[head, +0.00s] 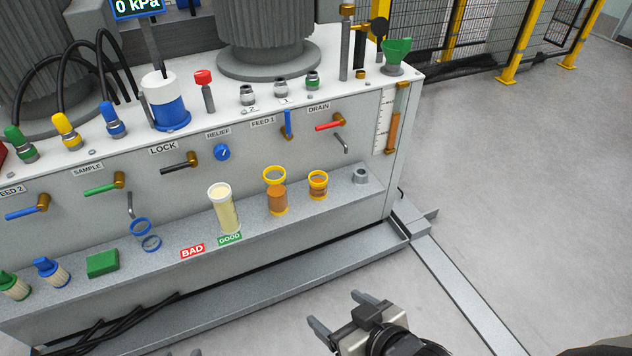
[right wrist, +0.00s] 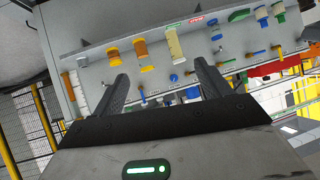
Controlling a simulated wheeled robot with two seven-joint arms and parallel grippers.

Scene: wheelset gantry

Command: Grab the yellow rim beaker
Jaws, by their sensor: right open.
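Two clear vessels with yellow rims and amber contents stand upright on the grey front ledge in the head view. The taller yellow rim beaker (head: 277,197) is left of the shorter one (head: 318,186). In the right wrist view, seen upside down, the taller one (right wrist: 143,54) and the shorter one (right wrist: 113,53) lie beyond my fingers. My right gripper (head: 338,312) is open and empty, in front of and below the ledge, apart from both; its fingers also show in the wrist view (right wrist: 160,72). Only a sliver, possibly my left gripper, shows at the head view's bottom edge.
A white-rimmed beaker of pale liquid (head: 223,208) stands left of the yellow-rimmed ones, by the GOOD label (head: 230,239). A small grey fitting (head: 361,175) stands to their right. Valve levers, such as the red DRAIN one (head: 330,125), project above the ledge.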

